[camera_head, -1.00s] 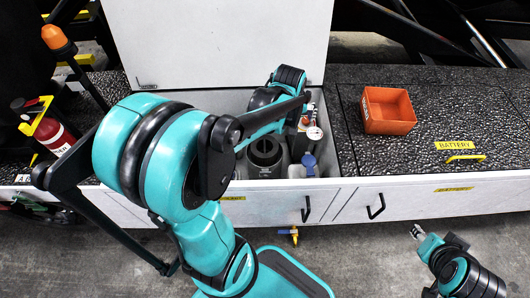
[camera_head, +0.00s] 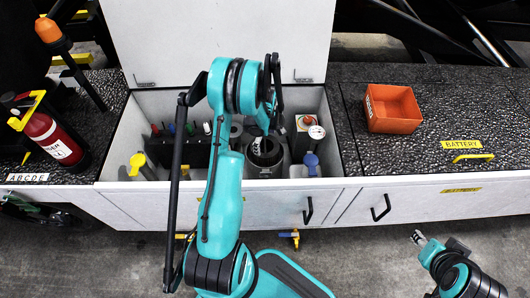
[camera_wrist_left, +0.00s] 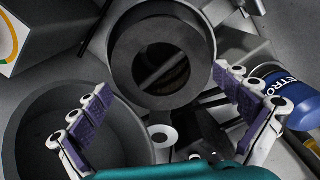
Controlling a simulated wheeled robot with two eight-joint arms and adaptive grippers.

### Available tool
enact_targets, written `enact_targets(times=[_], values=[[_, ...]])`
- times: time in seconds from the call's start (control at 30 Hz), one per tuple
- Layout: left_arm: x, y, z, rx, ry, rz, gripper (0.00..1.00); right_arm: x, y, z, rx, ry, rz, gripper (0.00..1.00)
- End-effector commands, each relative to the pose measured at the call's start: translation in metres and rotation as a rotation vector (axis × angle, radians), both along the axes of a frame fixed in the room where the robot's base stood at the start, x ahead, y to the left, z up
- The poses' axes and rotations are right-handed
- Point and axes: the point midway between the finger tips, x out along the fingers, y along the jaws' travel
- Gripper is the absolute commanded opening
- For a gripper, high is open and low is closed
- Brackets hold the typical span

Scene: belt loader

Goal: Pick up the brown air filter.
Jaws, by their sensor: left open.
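No plainly brown filter stands out. In the left wrist view a thick dark grey ring-shaped cylinder (camera_wrist_left: 203,48) with a brownish inside lies between and beyond my fingers; I cannot tell if it is the air filter. A dark round cylinder also shows in the open compartment (camera_head: 330,165) in the head view, partly hidden by my arm. My left gripper (camera_wrist_left: 170,112) is open and empty, its purple-padded fingers spread; it also shows over the compartment in the head view (camera_head: 262,143). My right gripper (camera_head: 418,238) is low at the right, away from the compartment, its jaws too small to judge.
A wide dark tub (camera_wrist_left: 30,125) and a blue-labelled can (camera_wrist_left: 275,95) flank my fingers. The raised lid (camera_head: 220,40) stands behind. An orange bin (camera_head: 393,108) sits on the right deck.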

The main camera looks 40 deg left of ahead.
Motion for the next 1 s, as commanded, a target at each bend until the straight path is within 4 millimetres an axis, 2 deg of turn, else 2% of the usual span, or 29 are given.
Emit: enact_targets(times=[0.17,0.3,0.53,0.7,1.0], values=[[-0.003,0.004,-0.029,0.000,0.000,0.000,1.00,0.000,0.000,-0.021,0.000,0.000,0.000,0.40],[-0.002,0.004,-0.046,0.000,-0.001,-0.002,1.00,0.000,0.000,-0.028,0.000,0.000,0.000,0.40],[-0.002,0.003,-0.045,0.000,-0.001,-0.002,1.00,0.000,0.000,-0.026,0.000,0.000,0.000,0.40],[-0.002,0.003,-0.045,0.000,-0.001,-0.002,0.55,0.000,0.000,-0.026,0.000,0.000,0.000,0.40],[-0.002,0.003,-0.044,0.000,0.000,-0.002,0.55,0.000,0.000,-0.026,0.000,0.000,0.000,0.40]])
